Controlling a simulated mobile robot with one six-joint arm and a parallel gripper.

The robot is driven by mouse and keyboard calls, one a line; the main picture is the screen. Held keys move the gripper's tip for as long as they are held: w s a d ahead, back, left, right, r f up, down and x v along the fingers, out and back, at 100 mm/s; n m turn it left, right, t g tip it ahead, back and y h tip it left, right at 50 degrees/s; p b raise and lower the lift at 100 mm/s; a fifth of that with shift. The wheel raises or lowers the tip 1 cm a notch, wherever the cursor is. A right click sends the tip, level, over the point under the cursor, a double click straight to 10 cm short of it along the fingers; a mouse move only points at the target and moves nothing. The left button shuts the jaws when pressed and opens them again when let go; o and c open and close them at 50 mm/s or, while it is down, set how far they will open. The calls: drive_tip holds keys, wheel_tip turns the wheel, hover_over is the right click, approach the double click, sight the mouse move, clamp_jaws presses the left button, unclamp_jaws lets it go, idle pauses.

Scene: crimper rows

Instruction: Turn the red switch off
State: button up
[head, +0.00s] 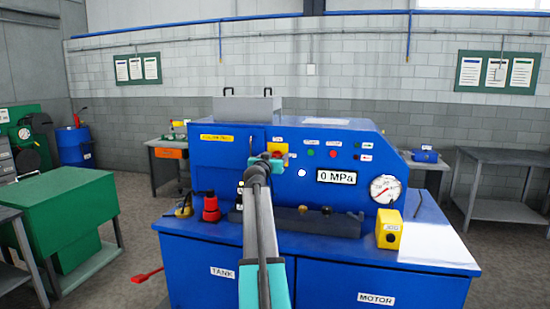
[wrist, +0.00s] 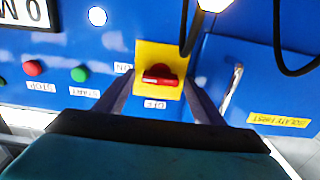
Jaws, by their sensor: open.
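The red switch (wrist: 160,74) is a rotary handle on a yellow plate (wrist: 171,48) on the blue machine front. In the wrist view its handle lies roughly level across the plate. An ON label (wrist: 122,67) is beside the plate at left and an OFF label (wrist: 154,104) is below it. In the head view the yellow plate (head: 281,147) shows just behind my gripper (head: 268,161), which hides most of the switch. My gripper (wrist: 159,80) is open, its two dark fingers on either side of the switch. I cannot tell whether they touch it.
A green START button (wrist: 79,74) and a red STOP button (wrist: 32,68) are to the left in the wrist view. A dark cable (wrist: 279,35) hangs at right. On the machine's ledge are a red bottle-like object (head: 211,208) and a yellow JOG box (head: 389,229).

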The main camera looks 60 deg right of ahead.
drive_tip(key=c, duration=1)
drive_tip(key=shift+c, duration=0.2)
